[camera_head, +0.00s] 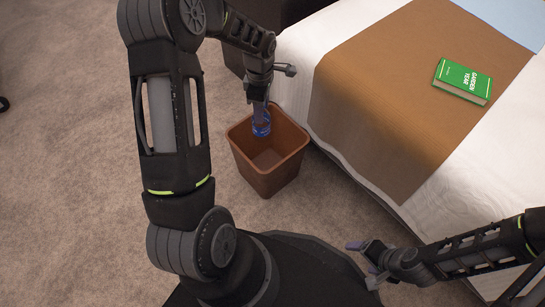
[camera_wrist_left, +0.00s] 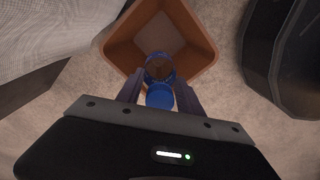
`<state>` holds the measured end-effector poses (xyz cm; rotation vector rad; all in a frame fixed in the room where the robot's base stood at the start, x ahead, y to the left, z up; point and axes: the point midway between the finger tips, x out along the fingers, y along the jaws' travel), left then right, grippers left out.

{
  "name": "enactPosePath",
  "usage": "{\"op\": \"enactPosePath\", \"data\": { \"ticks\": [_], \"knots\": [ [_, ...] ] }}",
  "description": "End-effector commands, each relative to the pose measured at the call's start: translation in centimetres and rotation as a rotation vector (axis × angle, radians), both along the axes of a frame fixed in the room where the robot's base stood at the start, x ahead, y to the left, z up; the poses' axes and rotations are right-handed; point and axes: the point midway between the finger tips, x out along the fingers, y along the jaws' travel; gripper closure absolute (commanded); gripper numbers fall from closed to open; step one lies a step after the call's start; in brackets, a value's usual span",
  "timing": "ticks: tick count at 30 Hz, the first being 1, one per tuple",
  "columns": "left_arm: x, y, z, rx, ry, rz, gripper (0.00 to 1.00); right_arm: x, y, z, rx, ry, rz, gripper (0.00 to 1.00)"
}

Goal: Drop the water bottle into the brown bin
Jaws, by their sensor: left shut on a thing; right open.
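The brown bin (camera_head: 268,182) stands on the carpet beside the bed, its open top facing up. My left gripper (camera_head: 260,106) is over the far side of the bin opening, shut on the blue water bottle (camera_head: 261,125). In the left wrist view the bottle's blue cap (camera_wrist_left: 160,96) is between the fingers, and its body points down toward the bin (camera_wrist_left: 205,53). How far the bottle's lower end reaches into the bin is hard to tell. My right gripper (camera_head: 366,260) is open and empty at the lower right, away from the bin.
The bed with a brown runner (camera_head: 375,110) is right of the bin, close to its rim. A green book (camera_head: 462,80) lies on the runner. Dark furniture (camera_head: 275,14) stands behind the bin. Open carpet (camera_head: 70,150) lies to the left.

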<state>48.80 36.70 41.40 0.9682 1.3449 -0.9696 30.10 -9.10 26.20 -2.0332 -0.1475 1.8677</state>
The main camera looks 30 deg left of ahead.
Motion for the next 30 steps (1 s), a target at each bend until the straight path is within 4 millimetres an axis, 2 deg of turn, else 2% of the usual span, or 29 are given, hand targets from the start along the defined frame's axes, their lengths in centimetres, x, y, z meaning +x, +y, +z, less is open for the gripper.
{"op": "enactPosePath", "data": {
  "ticks": [9, 14, 24, 30],
  "knots": [
    [0.0, 0.0, 0.1, 0.0, 0.0, 0.006, 1.0, 0.0, 0.0, 0.1, 0.0, 0.0, 0.0, 0.22],
    [0.0, 0.0, -0.6, 0.0, 0.001, 0.004, 1.0, 0.1, 0.0, -0.4, 0.0, -0.002, -0.001, 0.22],
    [0.0, 0.0, -4.2, 0.0, 0.001, 0.005, 1.0, 0.4, 0.1, -3.4, -0.002, -0.013, -0.006, 0.22],
    [0.0, 0.0, -5.8, 0.0, -0.001, 0.003, 1.0, 0.7, 0.1, -4.5, -0.003, -0.019, -0.009, 0.22]
  ]
}}
